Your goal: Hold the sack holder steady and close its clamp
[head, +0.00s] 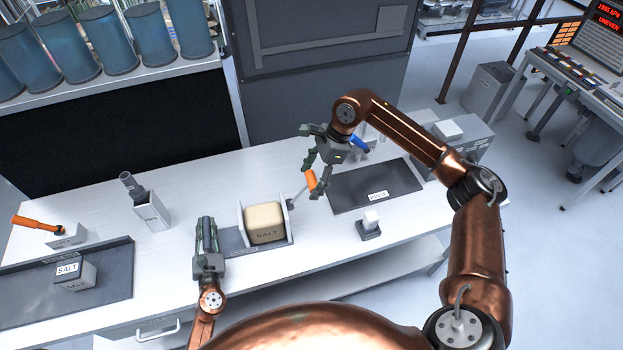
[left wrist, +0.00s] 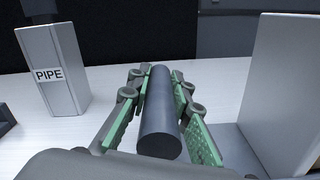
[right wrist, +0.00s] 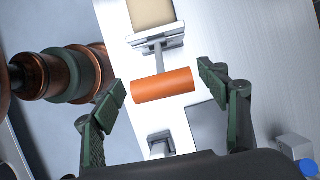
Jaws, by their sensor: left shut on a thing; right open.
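The sack holder (head: 241,222) stands on the white table with a beige sack (head: 264,221) marked SALT between its upright plates. The left gripper (head: 207,226) is at its left side, shut on a dark round bar (left wrist: 158,115). One plate of the holder (left wrist: 282,85) rises to the right of that bar in the left wrist view. The clamp's orange handle (right wrist: 163,89) sits on a metal rod leading to a plate beside the sack. The right gripper (right wrist: 162,93) is open, with one finger beyond each end of the handle and gaps visible in the right wrist view.
A holder marked PIPE (head: 151,212) stands left of the left gripper. A dark mat (head: 374,185) and a small grey stand (head: 369,228) lie to the right. A salt block (head: 74,274) and an orange-handled tool (head: 37,225) are at far left.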

